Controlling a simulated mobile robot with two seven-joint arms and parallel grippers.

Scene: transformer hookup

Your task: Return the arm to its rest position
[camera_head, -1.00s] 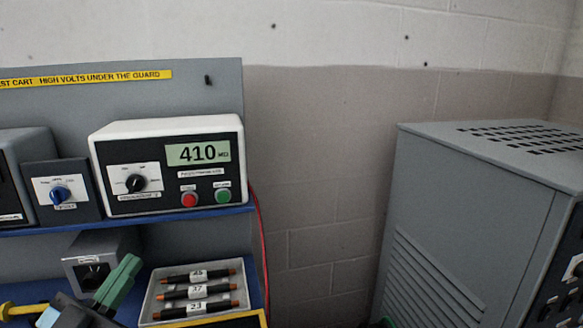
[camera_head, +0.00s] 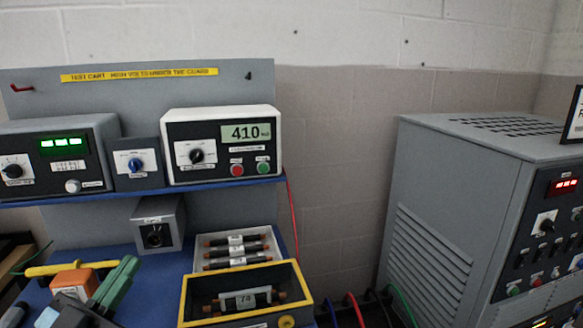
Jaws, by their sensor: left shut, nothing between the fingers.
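My left gripper (camera_head: 126,266) is at the lower left, with green fingers on a dark and blue body. Its fingers are together with nothing between them, and they point up and to the right in the picture. It shows in front of the blue lower shelf (camera_head: 150,305), left of the yellow-rimmed tray (camera_head: 183,310). The height of the fingers above the shelf cannot be told. My right gripper is out of view.
An orange block (camera_head: 75,281) and a yellow-handled tool (camera_head: 70,268) lie near the gripper. A grey box (camera_head: 157,222), a tray of labelled fuse-like tubes (camera_head: 240,250) and meters (camera_head: 221,145) stand beyond. A grey cabinet (camera_head: 440,220) is at right.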

